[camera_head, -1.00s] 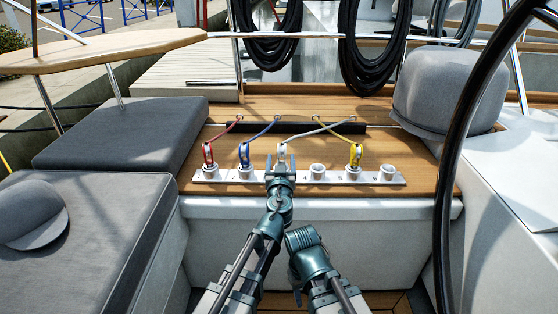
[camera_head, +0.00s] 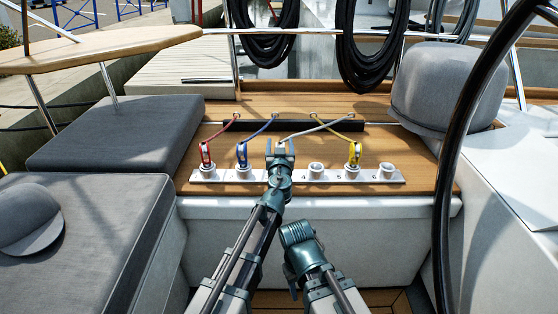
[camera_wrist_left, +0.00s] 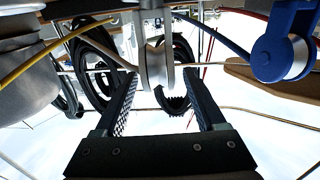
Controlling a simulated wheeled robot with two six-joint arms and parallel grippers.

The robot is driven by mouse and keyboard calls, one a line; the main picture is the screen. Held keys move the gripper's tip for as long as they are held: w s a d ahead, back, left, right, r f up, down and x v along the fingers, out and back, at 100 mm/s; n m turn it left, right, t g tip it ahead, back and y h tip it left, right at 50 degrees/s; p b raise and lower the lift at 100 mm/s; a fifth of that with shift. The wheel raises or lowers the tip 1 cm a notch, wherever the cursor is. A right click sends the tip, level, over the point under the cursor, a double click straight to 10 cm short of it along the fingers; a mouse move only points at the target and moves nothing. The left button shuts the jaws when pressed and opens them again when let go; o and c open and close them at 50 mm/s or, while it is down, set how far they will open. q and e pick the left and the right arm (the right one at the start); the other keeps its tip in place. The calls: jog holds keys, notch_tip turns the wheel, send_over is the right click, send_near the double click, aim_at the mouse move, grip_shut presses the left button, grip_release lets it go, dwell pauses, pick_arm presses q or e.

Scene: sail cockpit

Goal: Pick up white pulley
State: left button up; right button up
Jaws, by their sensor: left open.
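The white pulley (camera_wrist_left: 154,66) shows in the left wrist view between the two fingertips of my left gripper (camera_wrist_left: 158,75), with a gap on each side. In the head view my left gripper (camera_head: 280,152) is at the white line (camera_head: 318,128) and covers most or all of this pulley. The jaws are open, and nothing is clamped. My right arm (camera_head: 303,250) shows low in the head view, but I cannot see its jaws.
A red pulley (camera_head: 206,155), blue pulley (camera_head: 242,155) and yellow pulley (camera_head: 354,153) stand along the white numbered strip (camera_head: 332,181). The blue one is close at right in the wrist view. A black wheel rim (camera_head: 447,170) crosses the right side.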

pick_arm(q)
grip_shut()
dwell(1.3)
